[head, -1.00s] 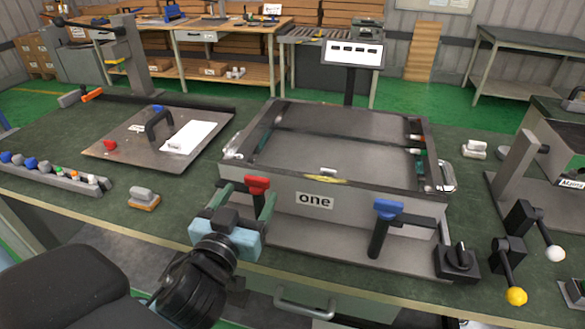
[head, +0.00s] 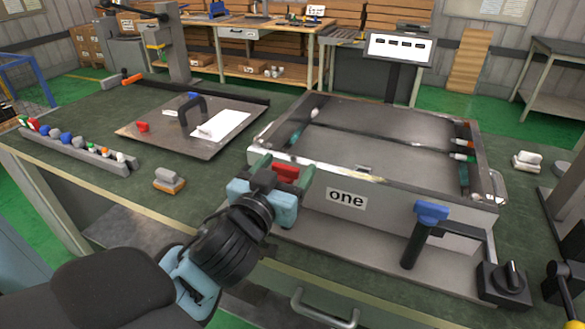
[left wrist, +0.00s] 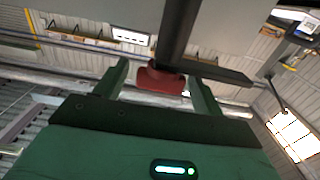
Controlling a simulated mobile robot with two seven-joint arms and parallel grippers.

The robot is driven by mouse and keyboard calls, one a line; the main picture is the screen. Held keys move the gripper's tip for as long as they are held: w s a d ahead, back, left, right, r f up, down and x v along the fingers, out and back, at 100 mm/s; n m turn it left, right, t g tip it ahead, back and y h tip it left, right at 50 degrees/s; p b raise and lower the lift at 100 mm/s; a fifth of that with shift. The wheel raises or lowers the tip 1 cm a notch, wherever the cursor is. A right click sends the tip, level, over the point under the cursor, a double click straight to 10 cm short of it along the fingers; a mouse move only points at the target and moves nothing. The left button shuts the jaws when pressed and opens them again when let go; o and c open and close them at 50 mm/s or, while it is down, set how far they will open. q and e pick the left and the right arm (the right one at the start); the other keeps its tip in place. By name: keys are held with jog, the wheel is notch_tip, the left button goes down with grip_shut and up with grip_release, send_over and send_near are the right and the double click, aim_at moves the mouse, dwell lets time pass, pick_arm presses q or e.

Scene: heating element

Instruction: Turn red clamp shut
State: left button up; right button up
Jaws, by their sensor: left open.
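The red clamp (head: 286,172) is at the front left corner of the grey box labelled "one" (head: 390,207). My left gripper (head: 281,168) is open, with its fingers on either side of the red clamp handle. In the left wrist view the red handle (left wrist: 161,80) sits between the two green fingers of the left gripper (left wrist: 161,84), with a visible gap on each side. A dark post and bar run from the handle. The lower part of the clamp is hidden behind the gripper in the head view. The blue clamp (head: 430,212) stands at the box's front right. My right gripper does not show.
A black rotary switch (head: 506,282) is right of the blue clamp. A metal plate with a black handle (head: 192,114) lies left of the box. A rack of coloured parts (head: 75,144) and a small orange-based block (head: 169,181) are on the left of the green bench.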

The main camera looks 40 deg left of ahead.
pick_arm(q)
jog(key=shift+x, duration=1)
jog(key=shift+r, duration=0.15)
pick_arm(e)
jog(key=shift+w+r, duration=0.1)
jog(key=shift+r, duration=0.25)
